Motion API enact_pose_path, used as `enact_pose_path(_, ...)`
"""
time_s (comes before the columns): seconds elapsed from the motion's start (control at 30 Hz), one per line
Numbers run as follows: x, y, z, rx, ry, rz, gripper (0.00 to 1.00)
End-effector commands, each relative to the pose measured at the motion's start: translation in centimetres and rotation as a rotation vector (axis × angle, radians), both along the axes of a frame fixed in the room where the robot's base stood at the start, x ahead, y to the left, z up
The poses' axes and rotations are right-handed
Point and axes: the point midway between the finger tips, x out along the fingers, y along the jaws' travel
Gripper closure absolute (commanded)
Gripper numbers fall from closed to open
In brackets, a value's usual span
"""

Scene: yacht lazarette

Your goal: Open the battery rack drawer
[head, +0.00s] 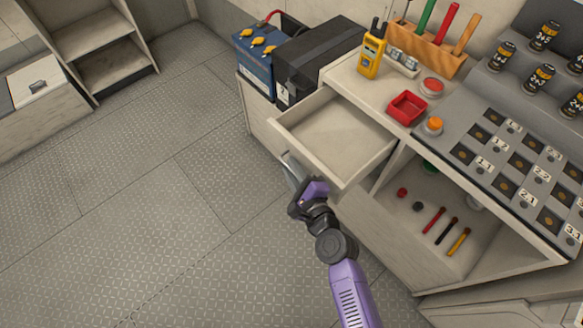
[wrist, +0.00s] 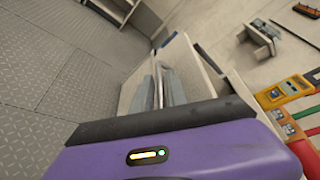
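A pale drawer (head: 330,128) under the worktop stands pulled out, its empty inside showing in the head view. Its front faces my gripper, and a metal handle (head: 287,160) shows at that front. My gripper (head: 294,178) is at the handle, its fingers close together around it. In the wrist view the grey fingers (wrist: 161,86) point at a pale panel (wrist: 133,92) with a narrow gap between them.
A blue battery (head: 257,58) and a black box (head: 315,62) stand behind the drawer. The worktop holds a yellow meter (head: 371,52), a red tray (head: 406,108) and a panel of labelled slots (head: 520,165). An open shelf below holds small tools. The floor (head: 130,170) to the left is clear.

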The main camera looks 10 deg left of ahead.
Motion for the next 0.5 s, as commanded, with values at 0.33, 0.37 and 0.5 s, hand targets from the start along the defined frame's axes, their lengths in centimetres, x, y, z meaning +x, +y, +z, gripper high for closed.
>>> enact_pose_path(0.33, -0.3, -0.2, 0.1, 0.000, 0.000, 0.001, 0.82)
enact_pose_path(0.37, -0.6, -0.3, 0.1, 0.000, 0.000, 0.000, 0.82)
enact_pose_path(0.5, -2.1, -1.4, 0.6, 0.000, 0.000, -0.002, 0.82)
